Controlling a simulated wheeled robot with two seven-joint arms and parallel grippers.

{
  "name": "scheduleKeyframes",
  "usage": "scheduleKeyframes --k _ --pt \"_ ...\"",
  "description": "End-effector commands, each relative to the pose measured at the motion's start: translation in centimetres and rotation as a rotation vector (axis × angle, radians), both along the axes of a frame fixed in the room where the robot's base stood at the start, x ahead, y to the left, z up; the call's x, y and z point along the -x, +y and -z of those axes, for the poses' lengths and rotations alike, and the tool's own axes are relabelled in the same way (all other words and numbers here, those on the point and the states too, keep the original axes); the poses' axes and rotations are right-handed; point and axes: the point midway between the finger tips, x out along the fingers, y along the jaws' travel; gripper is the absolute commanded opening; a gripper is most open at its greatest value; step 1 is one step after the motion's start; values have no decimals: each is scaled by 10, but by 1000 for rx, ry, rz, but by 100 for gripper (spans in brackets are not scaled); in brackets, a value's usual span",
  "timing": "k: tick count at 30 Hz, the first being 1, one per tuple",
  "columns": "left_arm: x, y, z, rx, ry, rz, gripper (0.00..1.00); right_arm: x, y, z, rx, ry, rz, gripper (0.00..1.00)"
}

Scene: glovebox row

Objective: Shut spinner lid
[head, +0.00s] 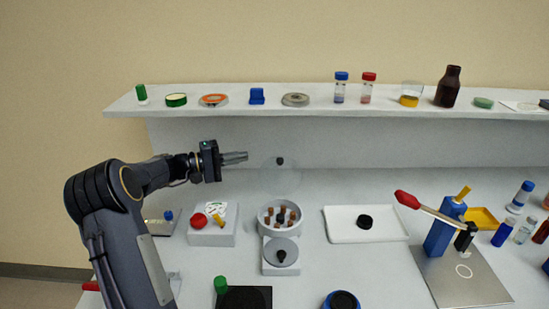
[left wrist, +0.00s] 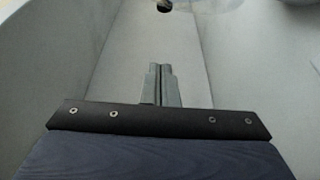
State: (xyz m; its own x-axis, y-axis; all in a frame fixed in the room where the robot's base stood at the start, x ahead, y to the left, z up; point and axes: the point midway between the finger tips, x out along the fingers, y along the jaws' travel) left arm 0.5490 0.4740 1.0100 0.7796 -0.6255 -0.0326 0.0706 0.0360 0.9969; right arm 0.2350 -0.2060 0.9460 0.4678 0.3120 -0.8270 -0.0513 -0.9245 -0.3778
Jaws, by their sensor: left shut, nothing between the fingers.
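The spinner (head: 267,229) is a white device with a round bowl holding several brown-topped tubes. Its clear round lid (head: 279,178) stands raised at the back of the bowl, with a dark knob (head: 280,160) near its top. My left gripper (head: 246,156) is shut and empty, just left of the raised lid at about knob height, apart from it in the picture. In the left wrist view its closed fingers (left wrist: 160,84) point toward the dark knob (left wrist: 164,5) at the top edge, with part of the clear lid around it. My right gripper is not in view.
A grey disc with a black knob (head: 281,256) sits in front of the bowl. A white box with a red knob (head: 199,220) stands left, a white tray (head: 340,233) right. A red-handled press (head: 440,238) is farther right. A shelf (head: 330,109) with jars runs behind.

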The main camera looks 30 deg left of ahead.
Motion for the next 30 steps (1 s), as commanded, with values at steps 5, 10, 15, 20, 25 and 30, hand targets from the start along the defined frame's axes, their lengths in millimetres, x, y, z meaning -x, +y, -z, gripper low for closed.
scheduleKeyframes --k 5,10,15,20,25,30 --pt "-16 -10 -1 7 -7 -1 0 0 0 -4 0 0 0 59" --pt "-43 -33 0 8 -5 1 0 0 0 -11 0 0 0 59" --pt "-73 -56 0 6 -6 -1 0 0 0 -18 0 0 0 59" --pt "-63 -69 -1 6 -3 -5 0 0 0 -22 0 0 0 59" --pt "-48 -78 -1 4 -4 -4 0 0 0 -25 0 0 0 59" --pt "-44 -80 0 5 -3 -4 0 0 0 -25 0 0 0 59"
